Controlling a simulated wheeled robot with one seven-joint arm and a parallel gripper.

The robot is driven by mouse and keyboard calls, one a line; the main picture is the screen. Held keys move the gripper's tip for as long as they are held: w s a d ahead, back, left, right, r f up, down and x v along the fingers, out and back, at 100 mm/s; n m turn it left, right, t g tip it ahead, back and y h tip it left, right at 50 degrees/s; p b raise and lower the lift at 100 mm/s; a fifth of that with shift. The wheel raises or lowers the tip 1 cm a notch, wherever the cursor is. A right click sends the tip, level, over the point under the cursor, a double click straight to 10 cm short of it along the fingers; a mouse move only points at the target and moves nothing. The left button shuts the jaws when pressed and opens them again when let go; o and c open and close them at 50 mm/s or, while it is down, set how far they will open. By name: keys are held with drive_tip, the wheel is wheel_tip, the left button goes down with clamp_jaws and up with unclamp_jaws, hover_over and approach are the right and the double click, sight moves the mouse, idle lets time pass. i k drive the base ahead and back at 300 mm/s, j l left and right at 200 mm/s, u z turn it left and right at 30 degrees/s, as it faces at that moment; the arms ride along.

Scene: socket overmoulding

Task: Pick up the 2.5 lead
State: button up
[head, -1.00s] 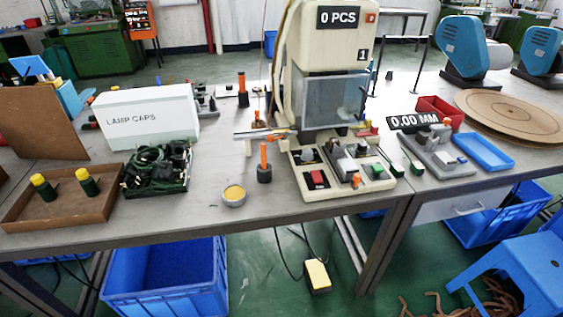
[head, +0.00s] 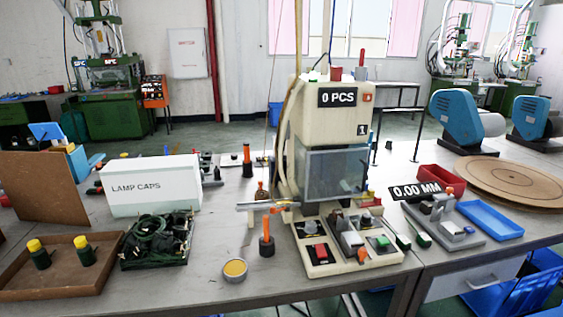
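No thing in the head view carries a readable "2.5" mark, so I cannot tell which one is the 2.5 lead. A heap of dark green coiled leads (head: 158,236) lies in a small dark tray (head: 153,267) on the bench, left of centre. The coils overlap, and single leads are hard to tell apart. Two dark green pieces with yellow caps (head: 39,254) stand upright in a brown tray (head: 50,294) to the left. My gripper is not in view.
A white LAMP CAPS box (head: 152,187) stands behind the leads. A cream machine (head: 325,125) reading 0 PCS stands at centre. An orange-handled tool (head: 266,245) and a small round tin (head: 235,269) stand before it. At right are a 0.00 MM gauge (head: 440,222) and a blue tray (head: 487,222).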

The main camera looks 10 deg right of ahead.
sight(402, 241)
drive_tip(key=i+z, duration=0.9)
drive_tip(key=z, duration=0.15)
